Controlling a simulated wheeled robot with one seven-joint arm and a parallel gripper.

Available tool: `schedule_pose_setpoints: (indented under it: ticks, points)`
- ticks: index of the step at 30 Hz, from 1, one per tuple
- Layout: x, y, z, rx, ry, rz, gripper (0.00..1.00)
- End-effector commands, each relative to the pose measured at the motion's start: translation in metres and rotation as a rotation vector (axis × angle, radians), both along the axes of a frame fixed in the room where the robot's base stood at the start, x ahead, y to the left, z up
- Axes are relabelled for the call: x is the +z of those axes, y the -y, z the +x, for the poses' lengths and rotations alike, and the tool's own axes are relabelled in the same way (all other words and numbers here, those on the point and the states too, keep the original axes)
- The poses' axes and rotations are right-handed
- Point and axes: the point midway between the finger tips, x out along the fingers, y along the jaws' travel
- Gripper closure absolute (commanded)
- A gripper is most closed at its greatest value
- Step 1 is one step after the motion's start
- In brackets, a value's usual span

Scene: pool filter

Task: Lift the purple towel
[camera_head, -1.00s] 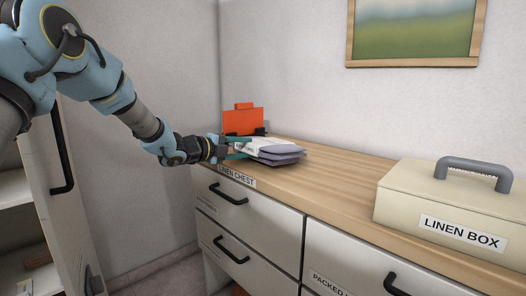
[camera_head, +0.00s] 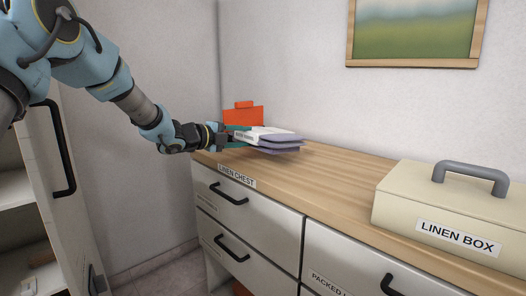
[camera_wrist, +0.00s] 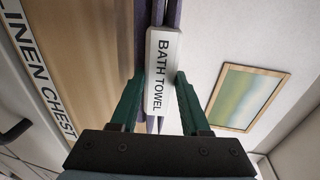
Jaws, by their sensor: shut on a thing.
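The purple towel (camera_head: 284,145) is a folded stack with a white band, in the head view at the far end of the wooden chest top. My gripper (camera_head: 243,137) reaches it from the left and is shut on its near edge. In the wrist view the white band reads "BATH TOWEL" (camera_wrist: 163,72) and sits between my green gripper fingers (camera_wrist: 160,90), with purple folds (camera_wrist: 173,12) beyond. The towel looks held level, apparently a little above the chest top (camera_head: 330,178). Its underside is hidden.
An orange clipboard-like object (camera_head: 243,115) stands behind the towel near the wall. A cream linen box (camera_head: 440,205) with a grey handle is at the right of the top. The wood between is clear. An open cabinet door (camera_head: 62,190) stands at the left.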

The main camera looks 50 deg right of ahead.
Motion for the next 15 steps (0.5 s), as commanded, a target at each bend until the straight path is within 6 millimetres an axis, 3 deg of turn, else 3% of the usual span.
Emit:
schedule_pose_setpoints:
  ticks: [15]
  points:
    - [0.03,-0.04,0.005,0.002,0.002,-0.002,1.0]
